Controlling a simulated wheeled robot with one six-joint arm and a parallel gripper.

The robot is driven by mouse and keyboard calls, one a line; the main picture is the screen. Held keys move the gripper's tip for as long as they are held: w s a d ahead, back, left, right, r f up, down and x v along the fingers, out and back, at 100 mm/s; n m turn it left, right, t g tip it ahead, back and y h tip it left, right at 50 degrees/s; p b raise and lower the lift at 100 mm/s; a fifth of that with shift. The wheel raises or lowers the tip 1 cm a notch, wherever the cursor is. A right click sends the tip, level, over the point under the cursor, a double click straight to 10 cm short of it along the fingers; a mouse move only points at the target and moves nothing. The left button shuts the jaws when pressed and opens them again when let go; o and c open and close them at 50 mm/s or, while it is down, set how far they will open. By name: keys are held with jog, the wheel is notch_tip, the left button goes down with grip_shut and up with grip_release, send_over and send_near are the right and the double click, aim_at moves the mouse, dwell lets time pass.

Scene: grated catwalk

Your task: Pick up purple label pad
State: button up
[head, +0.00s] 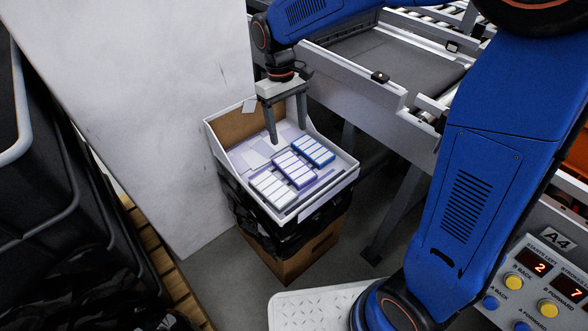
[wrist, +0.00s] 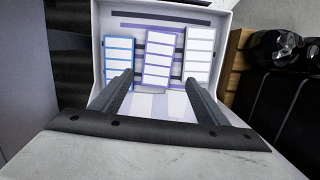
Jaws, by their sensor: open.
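The purple label pad (head: 294,169) lies in the middle of a row of three pads in a shallow white tray (head: 342,175). It has white labels and purple edges, and also shows in the wrist view (wrist: 158,60). A blue label pad (head: 314,151) lies on one side of it and a white label pad (head: 272,190) on the other. My gripper (head: 288,138) is open and empty, pointing down above the back part of the tray. In the wrist view my gripper (wrist: 157,84) has its fingers spread to either side of the purple pad's near end.
The tray sits on a cardboard box (head: 292,262) draped in black plastic. A pale wall panel (head: 140,90) stands close on the left. A conveyor (head: 390,65) runs behind and right. A control panel (head: 530,285) is at the lower right, dark bins (head: 35,190) at far left.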

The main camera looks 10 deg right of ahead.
aim_at(294, 167)
jog(key=f, duration=0.4)
jog(key=s+d+f, duration=0.1)
jog(key=f, duration=0.8)
jog(key=shift+s+d+f, duration=0.15)
jog(key=shift+s+f, duration=0.05)
jog(key=c, duration=0.9)
